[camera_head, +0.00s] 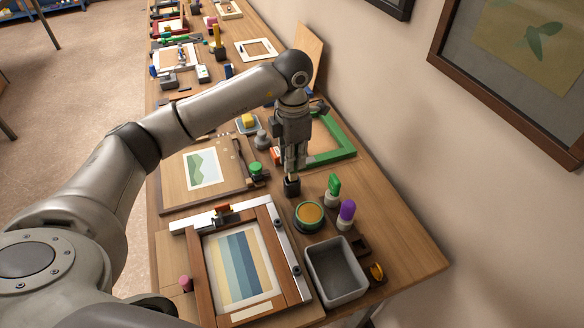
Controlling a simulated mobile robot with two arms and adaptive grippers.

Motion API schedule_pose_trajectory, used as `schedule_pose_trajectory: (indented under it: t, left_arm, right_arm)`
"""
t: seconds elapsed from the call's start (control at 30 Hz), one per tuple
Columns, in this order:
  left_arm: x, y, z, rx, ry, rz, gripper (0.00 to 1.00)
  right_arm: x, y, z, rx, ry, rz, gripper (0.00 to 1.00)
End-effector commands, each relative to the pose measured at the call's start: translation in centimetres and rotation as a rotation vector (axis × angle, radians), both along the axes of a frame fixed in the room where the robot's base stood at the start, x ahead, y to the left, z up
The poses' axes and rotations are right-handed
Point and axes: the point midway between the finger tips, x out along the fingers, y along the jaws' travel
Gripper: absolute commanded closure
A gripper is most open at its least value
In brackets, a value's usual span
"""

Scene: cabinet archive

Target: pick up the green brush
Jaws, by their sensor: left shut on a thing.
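A green-topped piece with a pale lower part (333,188), which looks like the green brush, stands upright on the table right of my left gripper. My left gripper (291,170) points straight down and is shut on a small dark block with a pale upper part (291,187). The fingers hide part of this block, and I cannot tell whether it touches the table. The gripper is apart from the green piece. A similar purple-topped piece (347,212) stands just in front of the green one. My right gripper is not in view.
A round pot with an orange-brown top (309,215) and an open grey bin (336,272) stand in front. A framed striped picture (240,262) lies left of the bin. A green frame (335,152) lies behind, near the wall.

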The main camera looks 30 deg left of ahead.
Motion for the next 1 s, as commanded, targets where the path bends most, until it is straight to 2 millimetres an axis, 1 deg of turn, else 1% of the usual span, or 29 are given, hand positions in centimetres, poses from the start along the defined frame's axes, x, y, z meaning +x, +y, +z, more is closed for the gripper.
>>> schedule_pose_trajectory:
  t: [0.03, 0.23, 0.33, 0.4, 0.53, 0.7, 0.8, 1.0]
  left_arm:
    - [-0.6, -0.6, 0.7, 0.000, -0.006, -0.007, 1.00]
    - [-3.4, -2.9, 4.9, 0.000, -0.007, -0.009, 1.00]
    - [-5.4, -4.4, 5.9, 0.003, -0.004, -0.010, 1.00]
    - [-6.4, -5.3, 6.8, 0.003, -0.005, -0.008, 1.00]
    - [-8.2, -6.7, 7.7, 0.002, -0.003, -0.006, 1.00]
    - [-9.6, -7.9, 8.6, 0.001, -0.001, -0.004, 1.00]
    - [-10.0, -8.2, 8.8, 0.001, 0.000, -0.002, 1.00]
    - [-10.2, -8.4, 9.0, 0.001, 0.001, -0.002, 1.00]
  right_arm:
    - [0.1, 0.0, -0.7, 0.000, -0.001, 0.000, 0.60]
    - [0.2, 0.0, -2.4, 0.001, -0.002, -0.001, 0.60]
    - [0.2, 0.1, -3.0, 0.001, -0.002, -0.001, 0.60]
    - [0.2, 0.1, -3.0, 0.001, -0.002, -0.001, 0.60]
    - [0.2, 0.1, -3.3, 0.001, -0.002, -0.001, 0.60]
    - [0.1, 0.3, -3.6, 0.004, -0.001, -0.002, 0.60]
    - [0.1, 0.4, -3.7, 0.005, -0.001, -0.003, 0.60]
    - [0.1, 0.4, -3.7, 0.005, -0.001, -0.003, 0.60]
